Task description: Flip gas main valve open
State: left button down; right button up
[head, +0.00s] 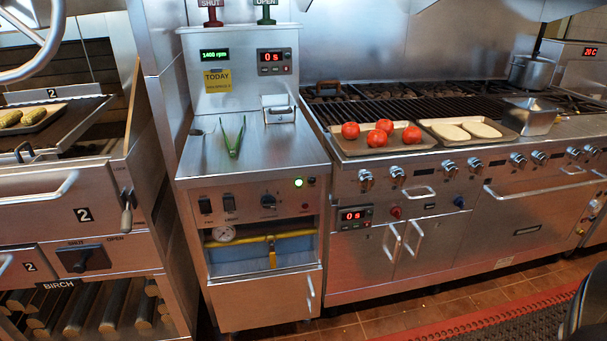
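A yellow pipe (245,240) runs across an open recess in the lower front of the narrow steel cabinet (225,285). A yellow valve handle (272,258) hangs down from it, roughly crosswise to the pipe; this looks like the gas main valve. No label on it is readable. Neither of my grippers shows in the head view, and nothing touches the handle.
Green tongs (234,137) lie on the cabinet top. A SHUT/OPEN knob (83,258) is at left. The grill range (450,235) stands right, with tomatoes (377,137) on a tray. Tiled floor (350,332) lies in front.

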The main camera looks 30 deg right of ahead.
aim_at(272, 258)
jog(key=z, duration=1.05)
